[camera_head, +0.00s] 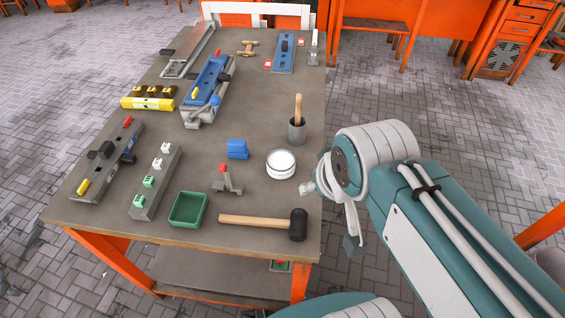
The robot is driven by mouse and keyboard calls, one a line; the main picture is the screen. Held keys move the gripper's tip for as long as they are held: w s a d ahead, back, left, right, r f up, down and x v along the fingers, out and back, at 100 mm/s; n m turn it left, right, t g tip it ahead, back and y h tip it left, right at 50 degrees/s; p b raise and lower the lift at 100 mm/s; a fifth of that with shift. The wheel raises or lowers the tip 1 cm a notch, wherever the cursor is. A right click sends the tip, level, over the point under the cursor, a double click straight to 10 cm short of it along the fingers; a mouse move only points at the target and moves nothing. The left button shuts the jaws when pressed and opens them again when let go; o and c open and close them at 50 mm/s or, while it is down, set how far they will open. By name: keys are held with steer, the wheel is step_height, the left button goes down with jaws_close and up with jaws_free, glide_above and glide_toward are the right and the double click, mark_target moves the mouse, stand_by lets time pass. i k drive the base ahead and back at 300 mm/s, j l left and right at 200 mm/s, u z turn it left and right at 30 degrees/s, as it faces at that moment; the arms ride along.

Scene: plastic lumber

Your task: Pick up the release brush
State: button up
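A brush with a wooden handle (298,108) stands upright, tilted slightly, in a dark grey cup (297,134) near the table's right edge. Its lower end is hidden inside the cup, so I cannot see the bristles. My gripper (332,212) is beyond the table's right edge, in front of and to the right of the cup, apart from it. I see it from the side and behind my wrist, and its fingertips are not clear. I see nothing held in it.
The grey worktable (240,170) carries a white tin (281,164) near the cup, a blue block (237,149), a red-handled clamp (228,180), a black-headed mallet (298,225) and a green tray (188,210). Fixtures fill the left side. Bare tabletop lies behind the cup.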

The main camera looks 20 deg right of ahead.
mark_target(298, 100)
steer(key=k+l+u, duration=0.1)
steer(key=l+u, duration=0.2)
steer(key=l, duration=0.3)
steer(key=k+l+u, duration=0.2)
steer(key=l, duration=0.25)
steer(key=l+u, duration=0.2)
steer(key=l, duration=0.25)
steer(key=i+l+u, duration=0.2)
steer(key=l, duration=0.15)
steer(key=i+l+u, duration=0.15)
steer(key=l, duration=0.15)
steer(key=i+l+u, duration=0.2)
steer(key=l, duration=0.2)
steer(key=l+u, duration=0.15)
steer(key=l, duration=0.2)
steer(key=i+l+u, duration=0.1)
steer(key=i+l, duration=0.05)
steer(key=l, duration=0.05)
